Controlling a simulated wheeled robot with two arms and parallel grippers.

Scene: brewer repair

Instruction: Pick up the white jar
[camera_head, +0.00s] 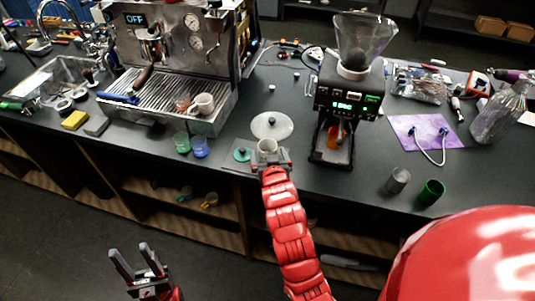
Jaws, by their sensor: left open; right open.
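A small white jar (267,146) stands upright on the dark counter (330,205), in front of a round clear lid or disc. My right gripper (271,160) reaches over the counter's front edge to the jar. Its jaws are open, with a finger near each side of the jar; I cannot tell whether they touch it. My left gripper (136,262) is open and empty, low at the left in front of the counter.
A round clear disc (272,125) lies just behind the jar and a teal-topped piece (242,154) lies left of it. Green (182,142) and blue (200,147) cups stand further left. An espresso machine (180,60) and a black grinder (346,105) stand behind.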

